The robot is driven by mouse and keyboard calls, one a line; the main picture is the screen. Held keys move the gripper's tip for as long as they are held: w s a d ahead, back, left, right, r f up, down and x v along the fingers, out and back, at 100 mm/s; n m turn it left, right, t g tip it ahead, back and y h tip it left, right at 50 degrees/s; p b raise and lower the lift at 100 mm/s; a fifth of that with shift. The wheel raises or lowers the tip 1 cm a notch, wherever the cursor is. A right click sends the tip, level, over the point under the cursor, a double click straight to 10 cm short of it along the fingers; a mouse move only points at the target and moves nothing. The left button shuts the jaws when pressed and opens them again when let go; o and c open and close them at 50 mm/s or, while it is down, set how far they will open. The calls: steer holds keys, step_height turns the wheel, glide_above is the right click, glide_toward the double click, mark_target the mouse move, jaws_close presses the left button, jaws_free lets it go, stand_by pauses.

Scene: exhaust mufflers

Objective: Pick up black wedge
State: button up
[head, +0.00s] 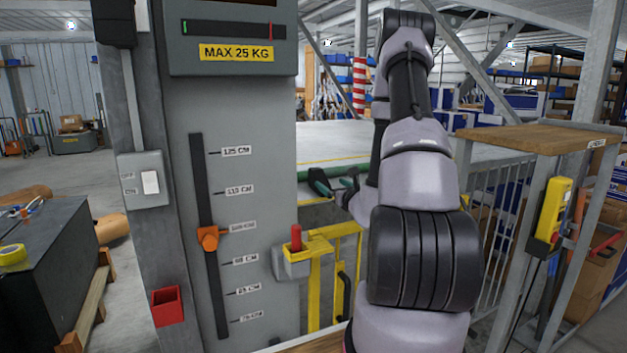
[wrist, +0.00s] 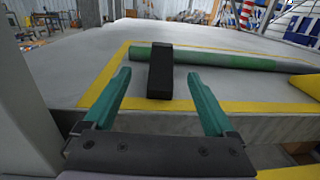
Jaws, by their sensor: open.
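The black wedge (wrist: 160,74) shows in the wrist view as a dark block on the grey platform (wrist: 85,62), against or over the green tube (wrist: 215,60). My gripper (wrist: 162,78) has two green fingers spread wide, one on each side of the wedge in the picture. The wedge is ahead of the fingers and I see no contact; the exact gap is hard to judge. In the head view my gripper (head: 332,183) is at the platform's near edge, partly behind my arm. I cannot make out the wedge in the head view.
A grey post (head: 245,190) with a height scale and orange slider (head: 208,238) stands left of my arm. A yellow frame (head: 318,250) with a red handle stands below my gripper. A railed stand (head: 535,137) is on the right. The platform is open behind the tube.

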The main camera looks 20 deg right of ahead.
mark_target(320, 174)
steer(key=w, duration=1.1)
steer(key=shift+w+d+f, duration=0.1)
steer(key=shift+w+d, duration=0.25)
steer(key=shift+w, duration=0.05)
steer(key=c, duration=1.4)
jaws_close()
